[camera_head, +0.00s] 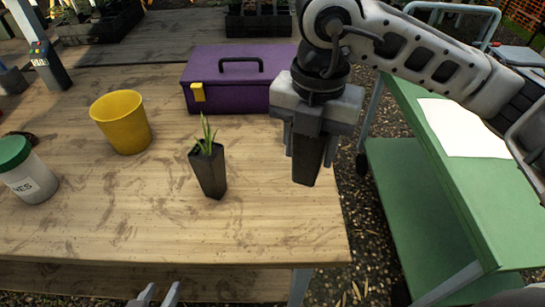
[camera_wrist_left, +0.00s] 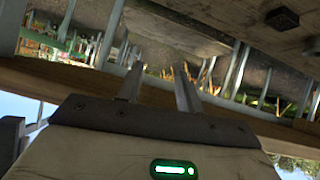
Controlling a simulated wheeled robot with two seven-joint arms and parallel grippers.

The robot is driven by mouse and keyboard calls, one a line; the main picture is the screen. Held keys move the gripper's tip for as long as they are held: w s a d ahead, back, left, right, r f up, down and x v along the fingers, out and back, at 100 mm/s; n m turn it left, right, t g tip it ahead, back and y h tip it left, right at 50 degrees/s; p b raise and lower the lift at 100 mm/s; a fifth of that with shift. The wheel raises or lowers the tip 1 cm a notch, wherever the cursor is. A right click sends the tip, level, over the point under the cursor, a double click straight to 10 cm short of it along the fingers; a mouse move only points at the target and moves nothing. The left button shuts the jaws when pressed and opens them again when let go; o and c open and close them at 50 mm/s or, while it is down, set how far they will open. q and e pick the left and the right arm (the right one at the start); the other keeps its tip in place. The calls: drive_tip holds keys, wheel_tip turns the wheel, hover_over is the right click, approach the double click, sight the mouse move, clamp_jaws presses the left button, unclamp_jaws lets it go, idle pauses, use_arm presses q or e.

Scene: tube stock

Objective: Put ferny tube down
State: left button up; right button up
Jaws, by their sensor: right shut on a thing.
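My right gripper (camera_head: 312,140) points down and is shut on a dark, square, tapered tube (camera_head: 306,168). The tube hangs upright over the table's right end; its top and any plant in it are hidden by the gripper. Whether its base touches the table I cannot tell. Another black tube (camera_head: 209,173) with spiky green leaves stands on the wooden table (camera_head: 120,225) to its left. My left gripper (camera_head: 158,296) shows only its fingertips at the bottom edge; in the left wrist view its fingers (camera_wrist_left: 158,92) are apart with nothing between them.
A purple toolbox (camera_head: 232,82) stands behind the tubes. A yellow pot (camera_head: 122,122) and a white jar with a green lid (camera_head: 27,172) stand at left. A green cart (camera_head: 432,190) with a white sheet (camera_head: 462,128) stands to the right, across a gap. The table's front middle is clear.

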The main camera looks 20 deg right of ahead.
drive_tip(key=w+a+f, duration=0.1)
drive_tip(key=f, duration=0.2)
drive_tip(key=w+a+f, duration=0.1)
drive_tip(key=w+f, duration=0.1)
drive_tip(key=f, duration=0.1)
drive_tip(key=w+a+f+p, duration=0.1)
drive_tip(key=w+f, duration=0.1)
drive_tip(key=f, duration=0.1)
drive_tip(key=shift+w+a, duration=0.2)
drive_tip(key=shift+a, duration=0.1)
drive_tip(key=shift+f, duration=0.3)
drive_tip(key=shift+f+b, duration=0.25)
drive_tip(key=shift+b, duration=0.05)
drive_tip(key=o, duration=0.9)
drive_tip(key=shift+o, duration=0.8)
drive_tip(key=shift+r+p, duration=0.3)
drive_tip(key=shift+r, duration=0.1)
use_arm(q)
drive_tip(key=shift+b, duration=0.45)
use_arm(e)
wheel_tip(320, 180, up, 12)
drive_tip(key=shift+f, duration=0.15)
